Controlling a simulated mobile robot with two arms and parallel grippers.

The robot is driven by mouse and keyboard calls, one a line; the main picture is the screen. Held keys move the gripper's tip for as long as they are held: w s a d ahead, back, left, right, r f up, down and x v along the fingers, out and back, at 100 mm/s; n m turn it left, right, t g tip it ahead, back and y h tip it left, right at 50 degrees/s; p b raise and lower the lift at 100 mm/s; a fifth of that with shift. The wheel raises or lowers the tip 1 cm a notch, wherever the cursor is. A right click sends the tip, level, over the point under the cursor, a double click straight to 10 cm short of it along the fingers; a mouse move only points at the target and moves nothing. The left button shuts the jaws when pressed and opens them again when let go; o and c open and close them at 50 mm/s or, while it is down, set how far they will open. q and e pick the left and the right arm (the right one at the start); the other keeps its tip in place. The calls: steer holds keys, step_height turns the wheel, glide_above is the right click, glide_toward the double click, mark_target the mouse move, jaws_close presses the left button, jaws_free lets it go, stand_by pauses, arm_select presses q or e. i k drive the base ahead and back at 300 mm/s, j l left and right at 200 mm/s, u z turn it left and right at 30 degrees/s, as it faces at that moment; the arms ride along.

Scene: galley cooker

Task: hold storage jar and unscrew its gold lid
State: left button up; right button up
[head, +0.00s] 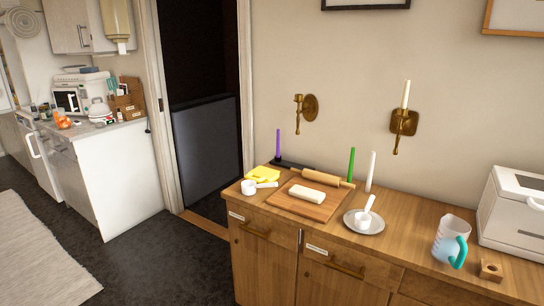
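I cannot make out a storage jar with a gold lid in the head view. Several small items (42,110) stand on the far left counter, too small to tell whether one of them is the jar. Neither of my grippers is in view.
A wooden sideboard (405,232) at the right carries a cutting board (325,208) with a pale block, a rolling pin (322,177), candles, a plate (350,226), a jug (449,237) and a white appliance (518,215). Dark floor (150,262) lies open between it and the left counter (110,150).

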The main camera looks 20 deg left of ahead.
mark_target(46, 114)
steer(key=i+j+u, duration=0.15)
steer(key=u, duration=0.25)
steer(key=i+u, duration=0.65)
steer(key=u, duration=0.2)
steer(key=i+l+u, duration=0.15)
steer(key=u, duration=0.25)
steer(key=i+j+u, duration=0.15)
steer(key=i+u, duration=0.25)
steer(key=i, duration=0.45)
steer(key=i+l+u, duration=0.1)
steer(key=i+u, duration=0.25)
steer(key=i, duration=0.55)
steer(key=i+u, duration=0.1)
steer(key=i, duration=1.1)
steer(key=i+l, duration=0.2)
steer(key=i, duration=1)
steer(key=i+j, duration=0.1)
steer(key=i, duration=0.35)
steer(key=i+j, duration=0.1)
steer(key=i, duration=0.3)
steer(key=i+j+z, duration=0.1)
steer(key=i, duration=0.35)
